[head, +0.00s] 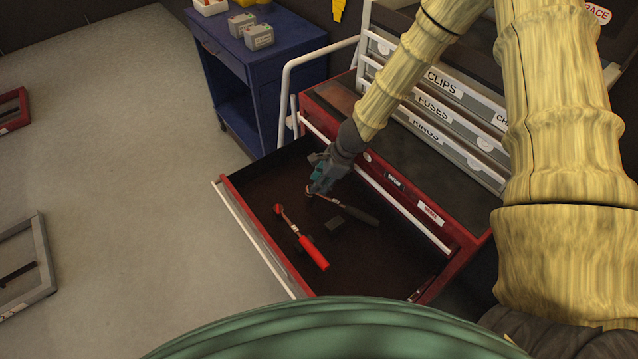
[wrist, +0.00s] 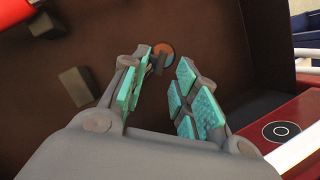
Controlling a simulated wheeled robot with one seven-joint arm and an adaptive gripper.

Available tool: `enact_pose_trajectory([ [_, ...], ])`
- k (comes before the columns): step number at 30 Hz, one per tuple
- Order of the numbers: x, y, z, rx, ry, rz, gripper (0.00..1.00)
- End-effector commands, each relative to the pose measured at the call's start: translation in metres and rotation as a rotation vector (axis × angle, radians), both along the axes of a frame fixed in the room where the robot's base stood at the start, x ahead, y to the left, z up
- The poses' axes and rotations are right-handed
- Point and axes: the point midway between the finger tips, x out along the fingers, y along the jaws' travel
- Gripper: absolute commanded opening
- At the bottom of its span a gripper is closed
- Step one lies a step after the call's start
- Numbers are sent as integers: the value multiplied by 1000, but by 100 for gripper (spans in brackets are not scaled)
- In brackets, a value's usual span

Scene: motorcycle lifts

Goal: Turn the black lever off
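A black-handled ratchet-like tool (head: 358,213) lies in the open red drawer. Its dark grip points to the right and its round head is beside my gripper. In the wrist view a round orange and grey head (wrist: 166,50) shows just beyond the fingertips, with a small dark piece on it; I cannot tell whether this is the black lever or how it is set. My gripper (head: 318,180) is over the head's end, and its teal-padded fingers (wrist: 163,68) are apart with nothing clearly held. Contact with the head cannot be told.
A red-handled tool (head: 312,252) lies in the drawer to the left. Small grey blocks (wrist: 75,86) sit on the drawer floor. The drawer's front wall (head: 252,238) and the labelled red chest (head: 420,195) bound the space. A blue cart (head: 262,75) stands behind left.

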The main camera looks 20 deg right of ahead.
Motion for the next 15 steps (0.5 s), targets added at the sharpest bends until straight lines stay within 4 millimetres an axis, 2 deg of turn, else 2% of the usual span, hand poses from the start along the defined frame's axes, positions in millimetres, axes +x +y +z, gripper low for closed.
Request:
enact_pose_trajectory([
  [15,-12,-22,60,-2,-2,2,29],
])
